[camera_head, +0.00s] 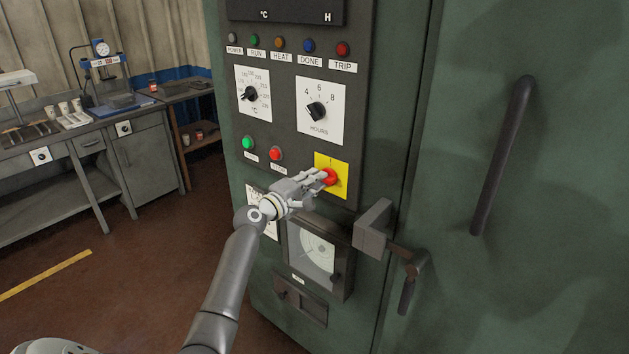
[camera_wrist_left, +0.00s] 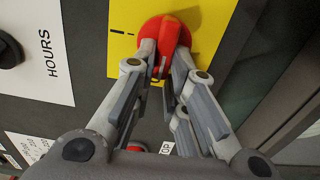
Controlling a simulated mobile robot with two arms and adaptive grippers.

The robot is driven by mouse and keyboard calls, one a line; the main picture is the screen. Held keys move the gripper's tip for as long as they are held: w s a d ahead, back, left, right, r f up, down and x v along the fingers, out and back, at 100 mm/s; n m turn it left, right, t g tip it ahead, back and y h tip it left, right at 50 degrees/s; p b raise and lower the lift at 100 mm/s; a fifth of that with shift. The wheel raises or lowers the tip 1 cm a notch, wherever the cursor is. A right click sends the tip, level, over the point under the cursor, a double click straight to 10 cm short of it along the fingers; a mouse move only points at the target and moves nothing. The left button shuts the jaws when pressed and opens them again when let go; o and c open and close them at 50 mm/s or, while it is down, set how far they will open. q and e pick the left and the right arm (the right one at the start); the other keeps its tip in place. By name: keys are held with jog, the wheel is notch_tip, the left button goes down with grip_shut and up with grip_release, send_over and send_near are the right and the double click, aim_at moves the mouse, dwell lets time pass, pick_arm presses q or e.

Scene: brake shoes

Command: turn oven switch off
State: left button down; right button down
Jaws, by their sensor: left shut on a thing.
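The oven switch is a red rotary knob (camera_head: 331,176) on a yellow plate (camera_head: 343,163), low on the dark control panel of the green oven. The knob (camera_wrist_left: 166,33) also shows in the left wrist view, with its raised red grip between the fingers. My left gripper (camera_head: 324,179) reaches in from the lower left and is shut on the knob's grip. In the left wrist view the fingertips (camera_wrist_left: 163,58) press on both sides of the grip. A dark mark shows on the yellow plate left of the knob. My right gripper is not in view.
A green button (camera_head: 247,143) and a red button (camera_head: 275,153) sit left of the yellow plate. Two dials are above. A chart recorder (camera_head: 318,250) and a protruding door latch (camera_head: 373,225) are close below. A workbench (camera_head: 60,137) stands at left.

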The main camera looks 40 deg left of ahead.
pick_arm(q)
jog(key=c, duration=1.5)
grip_release()
jog(key=shift+o, duration=0.2)
jog(key=s+a, duration=0.1)
jog(key=s, duration=1.1)
jog(key=shift+f, duration=0.15)
